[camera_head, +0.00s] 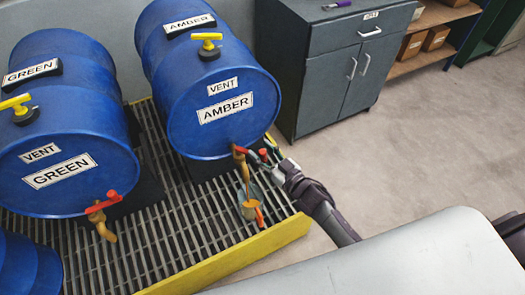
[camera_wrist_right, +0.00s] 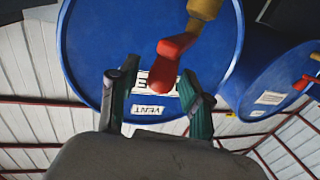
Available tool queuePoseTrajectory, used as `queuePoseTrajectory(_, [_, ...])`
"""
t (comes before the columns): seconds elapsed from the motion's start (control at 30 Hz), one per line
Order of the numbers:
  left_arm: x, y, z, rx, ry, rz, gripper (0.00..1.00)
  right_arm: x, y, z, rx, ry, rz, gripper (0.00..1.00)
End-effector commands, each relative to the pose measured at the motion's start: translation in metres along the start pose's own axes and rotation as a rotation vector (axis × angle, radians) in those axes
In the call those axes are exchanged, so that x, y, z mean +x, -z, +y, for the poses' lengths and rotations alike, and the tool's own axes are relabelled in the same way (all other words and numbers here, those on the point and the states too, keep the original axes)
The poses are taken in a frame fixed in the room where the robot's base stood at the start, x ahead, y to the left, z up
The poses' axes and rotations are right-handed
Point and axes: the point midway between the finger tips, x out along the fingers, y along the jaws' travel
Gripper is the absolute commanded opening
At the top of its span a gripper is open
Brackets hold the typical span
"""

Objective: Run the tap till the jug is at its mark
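The amber drum (camera_head: 215,130) lies on its side, with a brass tap (camera_head: 240,158) low on its front. The tap's red handle (camera_head: 263,154) is turned to the right. A thin amber stream appears to run down from the spout into a small clear jug (camera_head: 243,196), which holds some amber liquid. The jug's mark is too small to make out. My right gripper (camera_head: 273,155) is beside the handle. In the right wrist view, its green-padded fingers (camera_wrist_right: 158,95) are apart, with the red handle (camera_wrist_right: 172,52) between them. My left gripper is out of view.
The green drum (camera_head: 60,130), with its own red-handled tap (camera_head: 104,204), lies to the left. Both drums are above a slatted grating (camera_head: 180,225) with a yellow edge (camera_head: 240,260). A grey cabinet (camera_head: 330,75) stands behind. Open floor (camera_head: 430,130) lies to the right.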

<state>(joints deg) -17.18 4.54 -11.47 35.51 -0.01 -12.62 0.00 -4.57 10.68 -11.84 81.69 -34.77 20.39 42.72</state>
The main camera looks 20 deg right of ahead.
Motion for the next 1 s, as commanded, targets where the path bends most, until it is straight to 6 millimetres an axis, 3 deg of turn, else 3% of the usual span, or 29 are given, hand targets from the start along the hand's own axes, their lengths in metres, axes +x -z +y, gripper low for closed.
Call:
queuePoseTrajectory(0.03, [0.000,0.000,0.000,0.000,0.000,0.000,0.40,0.000,0.000,0.000,0.000,0.000,0.000,0.36])
queuePoseTrajectory(0.27, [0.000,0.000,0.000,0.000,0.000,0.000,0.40,0.000,0.000,0.000,0.000,0.000,0.000,0.00])
queuePoseTrajectory(0.67, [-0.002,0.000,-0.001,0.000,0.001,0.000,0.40,0.002,0.001,0.004,-0.005,0.036,0.001,0.00])
queuePoseTrajectory(0.83, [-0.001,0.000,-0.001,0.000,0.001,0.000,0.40,0.008,0.000,0.015,-0.013,0.173,0.000,0.00])
queuePoseTrajectory(1.0, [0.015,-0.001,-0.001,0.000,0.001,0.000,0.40,0.016,-0.003,0.026,-0.010,0.332,0.002,0.00])
